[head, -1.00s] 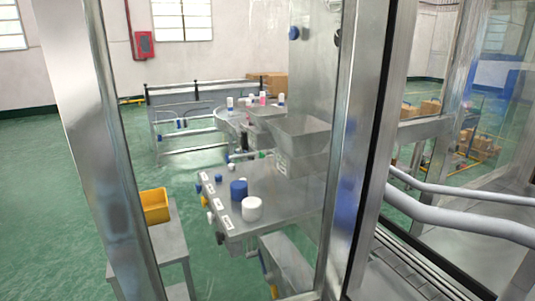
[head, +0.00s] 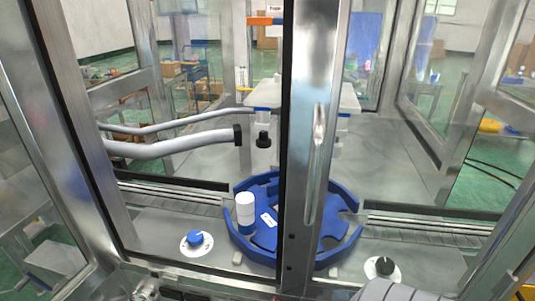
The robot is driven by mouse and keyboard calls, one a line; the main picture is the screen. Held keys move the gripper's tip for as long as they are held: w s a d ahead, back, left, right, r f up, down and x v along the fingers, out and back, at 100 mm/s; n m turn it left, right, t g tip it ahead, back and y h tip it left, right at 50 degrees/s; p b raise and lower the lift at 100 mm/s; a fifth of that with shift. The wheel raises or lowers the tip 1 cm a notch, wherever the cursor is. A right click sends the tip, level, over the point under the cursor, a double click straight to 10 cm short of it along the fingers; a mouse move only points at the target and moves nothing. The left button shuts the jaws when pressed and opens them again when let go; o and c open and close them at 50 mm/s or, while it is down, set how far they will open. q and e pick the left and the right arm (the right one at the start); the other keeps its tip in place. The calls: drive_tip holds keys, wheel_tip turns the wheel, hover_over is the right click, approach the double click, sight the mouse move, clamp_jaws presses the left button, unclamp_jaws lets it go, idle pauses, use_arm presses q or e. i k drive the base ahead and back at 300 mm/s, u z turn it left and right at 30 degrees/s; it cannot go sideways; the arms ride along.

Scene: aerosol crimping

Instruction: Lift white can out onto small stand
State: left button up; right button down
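A white can (head: 245,210) stands upright at the left side of a round blue holder (head: 341,254) inside the machine, seen through the glass in the head view. Its lower part is blue or sits in a blue puck; I cannot tell which. A metal door frame post crosses in front of the holder and hides part of its middle. I cannot pick out a small stand for certain. Neither gripper shows clearly in the head view.
A metal post (head: 312,120) and glass panels stand between me and the holder. A blue knob (head: 195,238) is at left and a black knob (head: 385,266) at right. Grey hoses (head: 180,146) run in from the left. A crimping head (head: 263,138) hangs above the holder.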

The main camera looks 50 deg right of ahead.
sight(246, 221)
drive_tip(key=z, duration=0.9)
drive_tip(key=i, duration=0.25)
drive_tip(key=z, duration=0.4)
drive_tip(key=k, duration=0.5)
drive_tip(key=z, duration=0.2)
